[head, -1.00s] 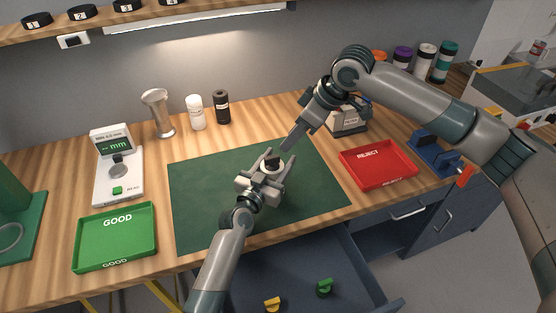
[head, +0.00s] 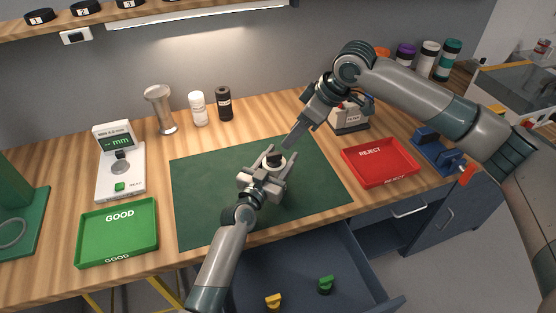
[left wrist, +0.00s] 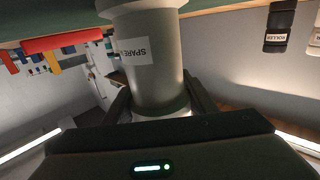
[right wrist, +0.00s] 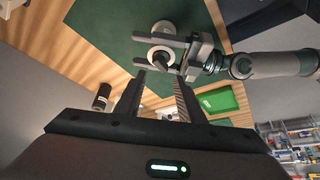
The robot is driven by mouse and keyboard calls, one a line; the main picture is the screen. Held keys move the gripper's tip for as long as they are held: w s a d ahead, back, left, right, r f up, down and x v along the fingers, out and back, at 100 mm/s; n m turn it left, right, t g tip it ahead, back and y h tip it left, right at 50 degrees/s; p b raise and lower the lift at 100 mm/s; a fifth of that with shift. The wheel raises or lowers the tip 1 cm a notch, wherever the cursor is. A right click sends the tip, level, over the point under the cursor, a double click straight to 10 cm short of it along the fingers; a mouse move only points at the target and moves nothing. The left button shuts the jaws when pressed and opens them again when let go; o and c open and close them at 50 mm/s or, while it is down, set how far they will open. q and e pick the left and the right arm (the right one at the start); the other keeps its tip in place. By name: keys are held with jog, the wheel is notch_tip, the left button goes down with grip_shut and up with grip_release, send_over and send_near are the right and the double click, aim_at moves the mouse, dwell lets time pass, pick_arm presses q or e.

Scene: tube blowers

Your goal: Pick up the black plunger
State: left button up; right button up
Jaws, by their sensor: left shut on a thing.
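The black plunger (head: 274,160) shows as a dark knob standing in the top of a pale cylinder (head: 277,168) above the green mat (head: 205,195). The right wrist view also shows the black knob (right wrist: 160,59) inside a white ring. My left gripper (head: 275,172) is shut around the pale cylinder. In the left wrist view the cylinder (left wrist: 157,85) fills the space between the fingers and carries a label reading SPARE. My right gripper (head: 291,143) hangs above and behind the cylinder. Its fingers (right wrist: 161,88) are apart with nothing between them.
A green GOOD tray (head: 84,261) and a gauge (head: 119,170) stand left. A red REJECT tray (head: 350,168) stands right. A metal cup (head: 160,108), white bottle (head: 198,109) and black bottle (head: 224,103) stand behind. An open drawer (head: 300,270) holds yellow and green pieces.

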jog(key=n, duration=0.1)
notch_tip(320, 180, up, 3)
jog(key=n+g+h, duration=0.3)
jog(key=n+h, duration=0.2)
jog(key=n, duration=0.3)
send_over(274, 153)
jog(key=shift+s+a+r, duration=0.1)
jog(key=shift+a+r, duration=0.05)
jog(key=shift+f, duration=3.4)
jog(key=shift+f, duration=0.1)
jog(key=shift+f, duration=2.5)
grip_shut()
